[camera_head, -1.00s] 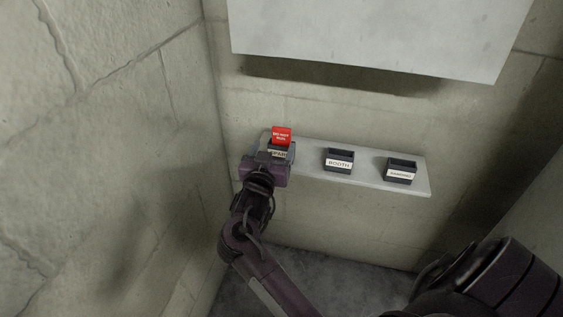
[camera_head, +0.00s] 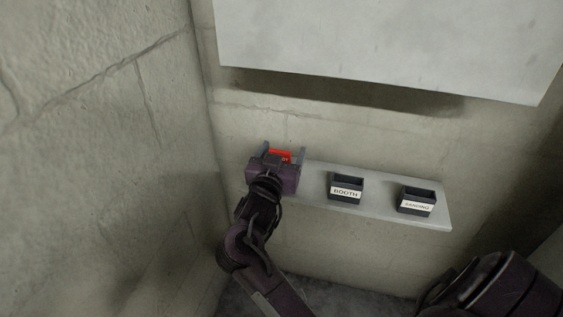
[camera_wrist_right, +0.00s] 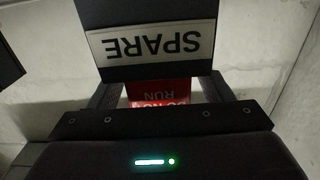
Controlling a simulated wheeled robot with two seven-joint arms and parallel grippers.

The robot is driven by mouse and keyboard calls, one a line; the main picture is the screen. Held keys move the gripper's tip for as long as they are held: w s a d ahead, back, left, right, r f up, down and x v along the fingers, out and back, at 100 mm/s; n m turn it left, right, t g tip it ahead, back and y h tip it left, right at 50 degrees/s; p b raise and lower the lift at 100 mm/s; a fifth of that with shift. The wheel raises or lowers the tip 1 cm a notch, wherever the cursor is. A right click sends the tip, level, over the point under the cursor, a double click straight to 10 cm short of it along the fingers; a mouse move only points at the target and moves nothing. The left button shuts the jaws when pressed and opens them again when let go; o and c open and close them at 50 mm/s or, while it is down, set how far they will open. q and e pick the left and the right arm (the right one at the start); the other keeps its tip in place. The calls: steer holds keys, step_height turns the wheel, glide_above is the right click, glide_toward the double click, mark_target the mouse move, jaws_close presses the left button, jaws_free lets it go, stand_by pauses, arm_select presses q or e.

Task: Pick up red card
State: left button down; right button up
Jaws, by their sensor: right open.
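The red card (camera_head: 284,155) with white lettering shows at the left end of the wall shelf, mostly hidden behind my right gripper (camera_head: 283,151). In the right wrist view, the card (camera_wrist_right: 165,94) lies between the two open fingers, at the edge of the dark holder (camera_wrist_right: 155,72) labelled SPARE. The fingers stand to either side of the card; I cannot tell whether they touch it. My left gripper is not in view.
The pale shelf (camera_head: 311,187) also bears a dark holder labelled BOOTH (camera_head: 346,181) and another labelled holder (camera_head: 417,195) farther right. A concrete wall (camera_head: 120,150) stands close on the left. A large pale panel (camera_head: 390,45) overhangs the shelf.

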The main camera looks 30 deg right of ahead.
steer(key=shift+s+a+r, duration=0.1)
steer(key=shift+r, duration=0.05)
steer(key=c, duration=0.9)
steer(key=shift+c, duration=0.9)
